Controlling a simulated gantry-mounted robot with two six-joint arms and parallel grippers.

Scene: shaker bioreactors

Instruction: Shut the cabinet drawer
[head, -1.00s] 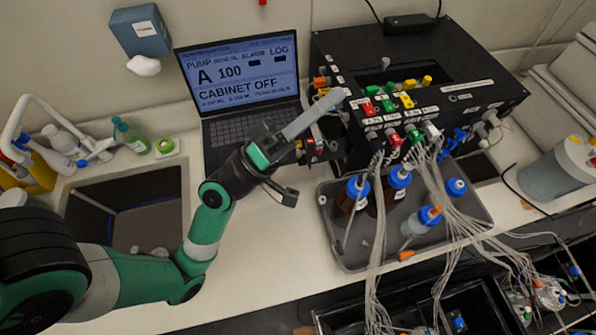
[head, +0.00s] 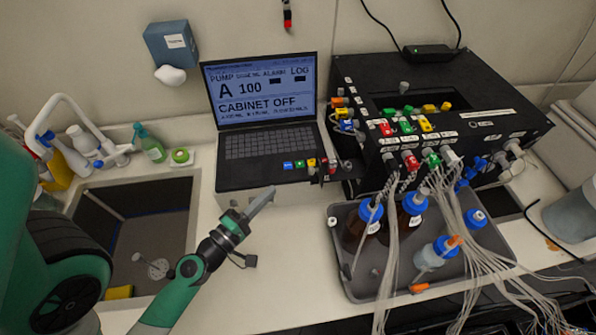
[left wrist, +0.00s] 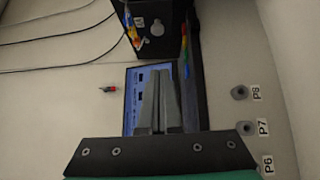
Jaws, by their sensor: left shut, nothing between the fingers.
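The black cabinet (head: 465,130) stands at the back right, with colored connectors and an opening in its top. A narrow dark piece with colored blocks (head: 312,165) sticks out from its left side by the laptop; I cannot tell whether this is the drawer. My left gripper (head: 268,193) is shut and empty, in front of the laptop and to the left of the cabinet, apart from both. In the left wrist view its fingers (left wrist: 160,100) overlap the laptop screen, and a dark box (left wrist: 155,25) shows beyond. My right gripper is not in view.
The laptop (head: 265,155) stands behind my left gripper. A grey tray with bottles (head: 350,280) and many hanging tubes is in front of the cabinet. A sink (head: 185,195) is at the left.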

